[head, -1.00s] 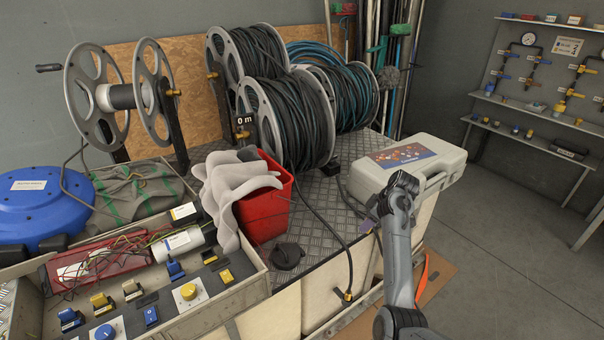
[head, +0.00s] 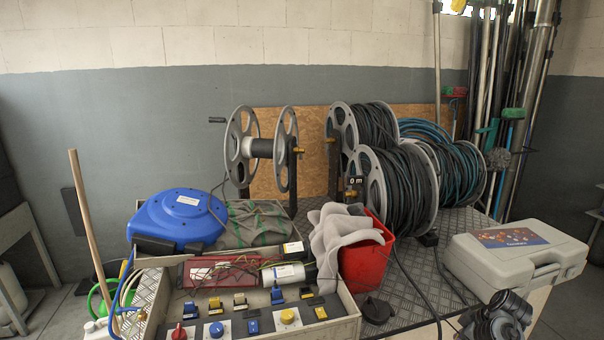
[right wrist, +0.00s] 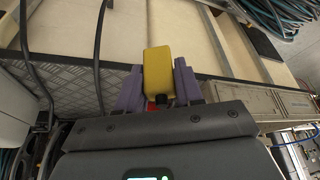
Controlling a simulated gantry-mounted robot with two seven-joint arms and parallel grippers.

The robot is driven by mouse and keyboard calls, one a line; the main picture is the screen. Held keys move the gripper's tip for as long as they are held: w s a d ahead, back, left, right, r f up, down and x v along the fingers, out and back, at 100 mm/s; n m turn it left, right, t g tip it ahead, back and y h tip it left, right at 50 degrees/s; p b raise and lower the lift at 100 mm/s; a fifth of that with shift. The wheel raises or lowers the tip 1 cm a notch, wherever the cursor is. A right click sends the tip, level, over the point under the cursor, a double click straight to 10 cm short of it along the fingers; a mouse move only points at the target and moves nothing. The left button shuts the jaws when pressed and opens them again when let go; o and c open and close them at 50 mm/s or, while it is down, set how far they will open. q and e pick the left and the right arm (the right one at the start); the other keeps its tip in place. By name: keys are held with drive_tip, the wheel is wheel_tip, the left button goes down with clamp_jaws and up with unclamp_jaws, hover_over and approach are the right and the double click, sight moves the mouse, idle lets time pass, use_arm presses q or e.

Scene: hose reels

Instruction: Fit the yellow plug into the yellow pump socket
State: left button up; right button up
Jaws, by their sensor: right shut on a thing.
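In the right wrist view, a yellow plug (right wrist: 158,72), a rounded block with a dark stem, sits between the purple fingers of my right gripper (right wrist: 158,86). The gripper is shut on it, above the side of the bench. In the head view only part of my right arm shows at the bottom right; the plug is not visible there. I cannot tell which, if any, is the pump socket. My left gripper is out of view.
A red bucket (head: 368,265) with a grey cloth (head: 335,240) stands right of the panel. Hose reels (head: 400,190) are behind it. A grey case (head: 515,262) lies at the right, near my right arm. A blue reel (head: 180,218) stands at the left. Loose hoses cross the bench top.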

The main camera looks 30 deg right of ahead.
drive_tip(key=w+a+r+p, duration=0.1)
drive_tip(key=w+a+p, duration=0.15)
drive_tip(key=a, duration=1.15)
drive_tip(key=w+a+r+p, duration=0.15)
drive_tip(key=w+a, duration=0.25)
drive_tip(key=a, duration=1)
drive_tip(key=w+a+r+p, duration=0.1)
drive_tip(key=w+a, duration=0.3)
drive_tip(key=a, duration=1.1)
use_arm(q)
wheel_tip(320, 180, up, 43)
drive_tip(key=p, duration=3.7)
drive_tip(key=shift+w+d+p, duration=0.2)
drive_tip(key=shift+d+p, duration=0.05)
drive_tip(key=shift+p, duration=0.05)
use_arm(e)
drive_tip(key=s+r+m, duration=0.1)
drive_tip(key=s+r, duration=0.2)
drive_tip(key=r, duration=0.8)
drive_tip(key=s+r+m, duration=0.1)
drive_tip(key=s+r, duration=0.2)
drive_tip(key=r, duration=0.9)
drive_tip(key=s+r+h, duration=0.1)
drive_tip(key=s+r, duration=0.2)
drive_tip(key=r, duration=0.9)
drive_tip(key=shift+d+r+m, duration=0.25)
drive_tip(key=shift+d+m, duration=0.05)
drive_tip(key=shift+m, duration=0.1)
drive_tip(key=shift+w, duration=0.1)
